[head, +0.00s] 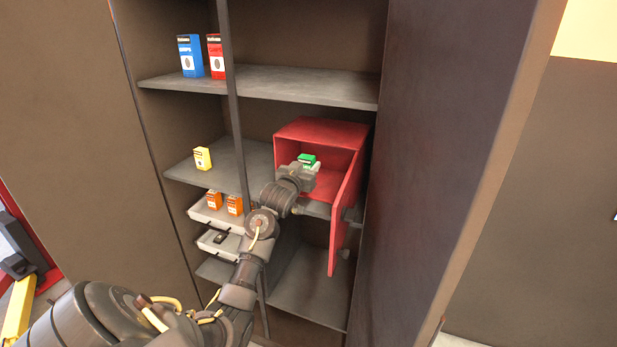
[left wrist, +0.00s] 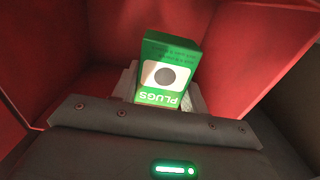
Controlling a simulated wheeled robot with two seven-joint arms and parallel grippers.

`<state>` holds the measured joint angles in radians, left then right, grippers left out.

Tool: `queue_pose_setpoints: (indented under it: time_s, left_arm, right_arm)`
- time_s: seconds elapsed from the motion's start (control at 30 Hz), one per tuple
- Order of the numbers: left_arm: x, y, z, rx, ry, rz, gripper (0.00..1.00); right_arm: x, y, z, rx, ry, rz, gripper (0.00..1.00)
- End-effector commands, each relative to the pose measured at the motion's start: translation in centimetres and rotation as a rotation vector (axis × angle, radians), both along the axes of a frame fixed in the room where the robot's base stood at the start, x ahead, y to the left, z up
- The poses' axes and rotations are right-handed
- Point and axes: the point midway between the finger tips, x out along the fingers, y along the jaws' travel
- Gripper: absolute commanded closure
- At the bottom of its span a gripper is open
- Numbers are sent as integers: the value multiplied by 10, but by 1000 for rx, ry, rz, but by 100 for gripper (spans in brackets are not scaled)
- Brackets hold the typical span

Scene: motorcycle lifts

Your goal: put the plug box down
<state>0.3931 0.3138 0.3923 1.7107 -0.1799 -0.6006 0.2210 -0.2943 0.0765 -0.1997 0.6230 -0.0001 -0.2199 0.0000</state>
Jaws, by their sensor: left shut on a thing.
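The plug box (left wrist: 165,72) is a small green and white box with the word PLUGS, upside down in the left wrist view. In the head view its green top (head: 307,160) shows inside a red open-fronted cabinet (head: 322,130) on the middle shelf. My left gripper (head: 306,168) reaches into the red cabinet and is shut on the plug box; in the left wrist view the gripper (left wrist: 163,95) has the box between its fingers. Whether the box touches the cabinet floor is hidden. My right gripper is not in view.
The red door (head: 346,215) hangs open at the right of the cabinet, close to my left arm. A yellow box (head: 203,158) stands left on the same shelf. Orange boxes (head: 214,199) sit in a white tray below. Blue (head: 190,56) and red (head: 216,57) boxes stand on the upper shelf.

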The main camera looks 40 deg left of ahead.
Motion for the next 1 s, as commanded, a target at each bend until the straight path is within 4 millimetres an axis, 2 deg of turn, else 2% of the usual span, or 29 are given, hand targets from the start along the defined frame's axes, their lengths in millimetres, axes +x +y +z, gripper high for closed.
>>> queue_pose_setpoints:
  time_s: [0.3,0.6,0.97,1.0]
  left_arm:
    - [9,3,-11,-1,-3,0,85]
    - [11,4,-43,0,-2,1,85]
    - [11,4,-48,1,-2,1,85]
    - [11,4,-48,0,0,1,53]
  right_arm:
    - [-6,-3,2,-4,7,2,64]
    - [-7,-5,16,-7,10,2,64]
    - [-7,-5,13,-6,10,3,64]
    - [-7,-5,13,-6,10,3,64]
